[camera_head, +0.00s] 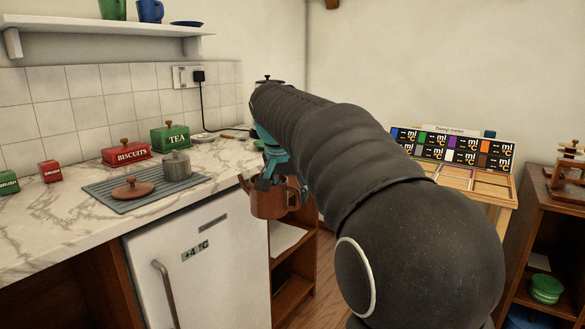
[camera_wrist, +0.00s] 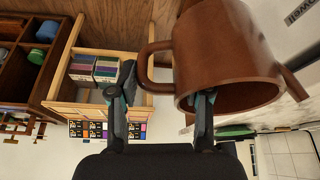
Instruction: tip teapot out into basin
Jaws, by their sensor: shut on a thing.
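The brown teapot (camera_head: 270,203) hangs below my gripper (camera_head: 272,172), in front of the counter edge, with its spout to the left. It looks roughly upright there. In the wrist view the teapot (camera_wrist: 225,45) fills the upper right, with its handle between the fingers of my gripper (camera_wrist: 160,100). The gripper is shut on it; the exact contact is partly hidden. A brown lid (camera_head: 132,188) lies apart on the ribbed blue-grey mat (camera_head: 110,198). I cannot make out a basin for certain, and the teapot's contents do not show.
A white fridge (camera_head: 205,275) is below. A wooden stand with display panels (camera_head: 455,148) is at right, beside a brown shelf unit (camera_head: 555,235).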

